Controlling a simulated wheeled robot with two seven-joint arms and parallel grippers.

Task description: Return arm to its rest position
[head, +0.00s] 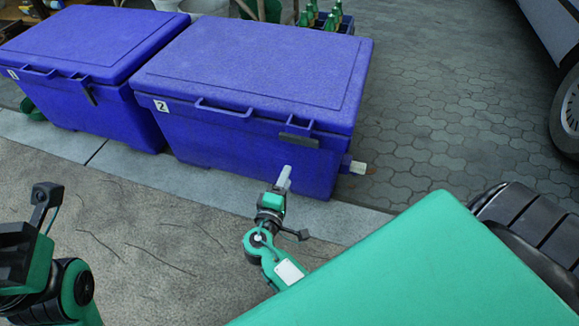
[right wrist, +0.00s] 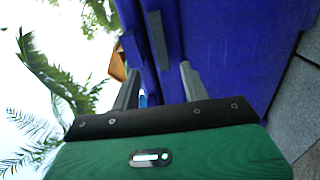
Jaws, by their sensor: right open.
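My right gripper (head: 284,178) is low in front of the blue cooler marked 2 (head: 240,135), with its pale fingers toward the cooler's front face. In the right wrist view, the right gripper (right wrist: 160,82) has its two fingers apart with nothing held between them. The blue cooler wall (right wrist: 225,50) fills much of that view beyond the fingers. I cannot tell whether a fingertip touches the cooler. Part of my left arm shows at the lower left of the head view; its fingers are not visible.
A second blue cooler (head: 90,50) stands to the left, its lid shut. A crate of green bottles (head: 330,20) and a white bucket (head: 205,6) are behind. A vehicle wheel (head: 568,112) is at the right. The paving (head: 450,110) between is clear.

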